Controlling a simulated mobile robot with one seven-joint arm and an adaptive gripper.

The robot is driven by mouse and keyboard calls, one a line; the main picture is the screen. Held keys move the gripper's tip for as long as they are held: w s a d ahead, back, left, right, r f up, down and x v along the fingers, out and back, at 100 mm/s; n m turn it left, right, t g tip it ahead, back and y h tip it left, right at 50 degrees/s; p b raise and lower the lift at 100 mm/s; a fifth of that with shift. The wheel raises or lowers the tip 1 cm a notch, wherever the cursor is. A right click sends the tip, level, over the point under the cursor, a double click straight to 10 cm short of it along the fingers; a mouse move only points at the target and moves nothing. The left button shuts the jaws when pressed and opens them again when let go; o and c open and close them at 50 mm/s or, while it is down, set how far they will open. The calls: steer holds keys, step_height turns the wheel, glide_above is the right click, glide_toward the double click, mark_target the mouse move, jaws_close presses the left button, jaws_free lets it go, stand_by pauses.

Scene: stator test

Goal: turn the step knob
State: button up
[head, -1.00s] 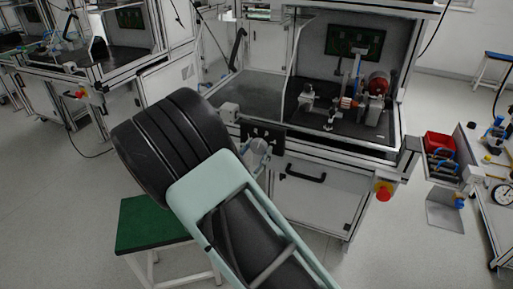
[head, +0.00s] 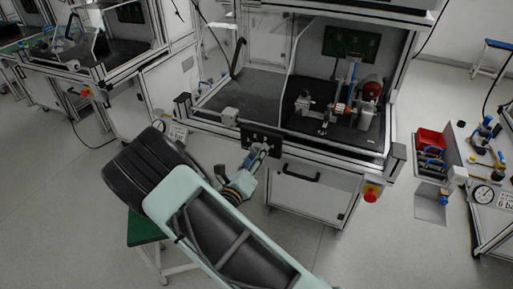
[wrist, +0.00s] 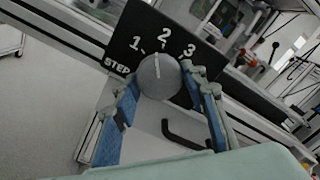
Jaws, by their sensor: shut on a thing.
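The step knob (wrist: 160,76) is a round grey knob with a white pointer line, on a black panel (wrist: 118,42) marked STEP, 1, 2 and 3. In the wrist view the pointer points up, close to the 2. My gripper (wrist: 160,82) has its blue-padded fingers on either side of the knob and is shut on it. In the head view my gripper (head: 258,152) is at the black panel (head: 247,136) on the front of the test bench, and the knob itself is hidden.
The bench (head: 330,148) has a black door handle (head: 298,172) below the panel and a red emergency button (head: 371,194) at its right. A green-topped stool (head: 145,228) stands beneath my arm. A red bin (head: 430,139) and tools lie at the right.

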steer(key=n+p, duration=0.3)
steer(key=n, duration=0.2)
steer(key=shift+r+n+p, duration=0.1)
steer(key=shift+n+p, duration=0.25)
steer(key=shift+n, duration=0.35)
steer(key=o, duration=1.2)
steer(key=shift+c, duration=0.2)
steer(key=shift+s, duration=0.1)
steer(key=v, duration=1.2)
